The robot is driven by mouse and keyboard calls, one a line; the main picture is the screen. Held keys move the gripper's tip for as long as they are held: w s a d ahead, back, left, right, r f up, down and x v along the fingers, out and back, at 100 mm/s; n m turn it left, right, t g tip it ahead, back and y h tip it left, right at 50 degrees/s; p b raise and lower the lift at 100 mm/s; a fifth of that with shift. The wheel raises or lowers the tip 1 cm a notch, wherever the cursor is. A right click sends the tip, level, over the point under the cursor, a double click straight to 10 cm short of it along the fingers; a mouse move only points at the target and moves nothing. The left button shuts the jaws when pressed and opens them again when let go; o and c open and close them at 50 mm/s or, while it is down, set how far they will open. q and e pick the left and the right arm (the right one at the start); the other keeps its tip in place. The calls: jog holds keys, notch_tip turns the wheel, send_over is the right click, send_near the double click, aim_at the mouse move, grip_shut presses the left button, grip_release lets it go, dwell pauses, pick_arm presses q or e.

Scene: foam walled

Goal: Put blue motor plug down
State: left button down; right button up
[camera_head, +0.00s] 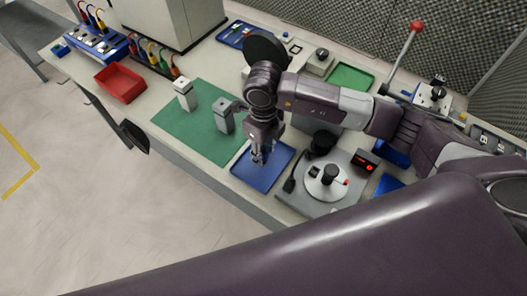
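My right gripper (257,156) points down over a flat blue tray (270,180) at the front of the bench. Its fingers are small and dark here, and I cannot tell whether they are open or shut. I cannot make out a blue motor plug in or under the fingers; the tray's blue and the gripper hide such detail. My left gripper is not in view.
A green mat (190,128) with two grey blocks lies left of the tray. A grey device with a round dial (326,183) stands close on its right. A red bin (119,83) and cable racks (94,40) are farther left. A red-knobbed lever (417,27) rises behind.

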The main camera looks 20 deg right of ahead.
notch_tip(320, 180, up, 11)
jog(key=b, duration=0.3)
jog(key=shift+w+f, duration=0.1)
jog(key=shift+f, duration=0.05)
jog(key=shift+r, duration=0.35)
